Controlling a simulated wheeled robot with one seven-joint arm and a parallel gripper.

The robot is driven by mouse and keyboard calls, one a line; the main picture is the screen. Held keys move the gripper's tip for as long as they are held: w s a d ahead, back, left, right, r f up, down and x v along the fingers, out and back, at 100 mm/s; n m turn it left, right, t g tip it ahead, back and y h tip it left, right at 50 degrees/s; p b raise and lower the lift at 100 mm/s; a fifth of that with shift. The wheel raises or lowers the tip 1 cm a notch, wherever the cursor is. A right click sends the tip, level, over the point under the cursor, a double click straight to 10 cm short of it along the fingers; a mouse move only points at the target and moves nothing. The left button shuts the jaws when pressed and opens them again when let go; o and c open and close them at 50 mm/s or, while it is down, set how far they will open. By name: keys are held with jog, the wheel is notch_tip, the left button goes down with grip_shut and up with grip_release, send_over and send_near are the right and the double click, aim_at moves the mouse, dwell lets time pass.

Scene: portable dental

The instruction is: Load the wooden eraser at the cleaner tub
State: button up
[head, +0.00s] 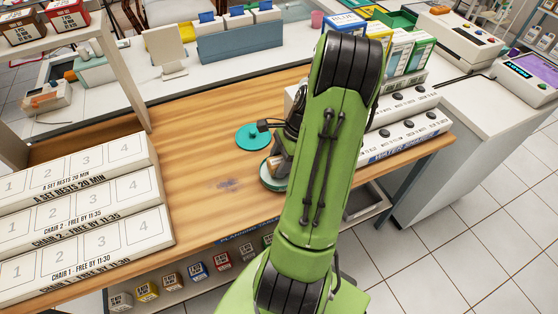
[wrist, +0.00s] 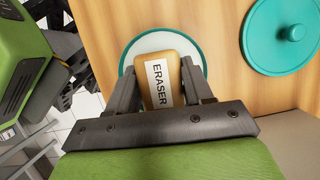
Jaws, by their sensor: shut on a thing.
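The wooden eraser (wrist: 158,86) is a tan block with a white "ERASER" label, seen in the wrist view between the two fingers of my gripper (wrist: 160,88). My gripper is shut on it. Behind the eraser in the wrist view is a round tub with a teal rim and pale inside (wrist: 190,45). The eraser is over this tub; I cannot tell whether it touches the bottom. In the head view the tub (head: 270,184) is partly hidden behind my arm. A teal round lid with a knob (wrist: 290,33) lies on the table beside the tub, also seen in the head view (head: 253,137).
The wooden table (head: 190,200) is clear left of the tub. Stepped white racks with numbered slots (head: 75,215) stand at the left. A white rack with black knobs (head: 408,135) stands right of my arm. Small labelled boxes (head: 197,270) sit on a shelf below the front edge.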

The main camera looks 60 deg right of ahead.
aim_at(271, 163)
jog(key=shift+f, duration=0.5)
jog(key=shift+a+f, duration=0.1)
dwell(1.6)
notch_tip(271, 163, up, 7)
jog(key=p, duration=0.7)
jog(key=shift+r, duration=0.2)
jog(key=shift+f, duration=0.1)
jog(key=shift+w, duration=0.1)
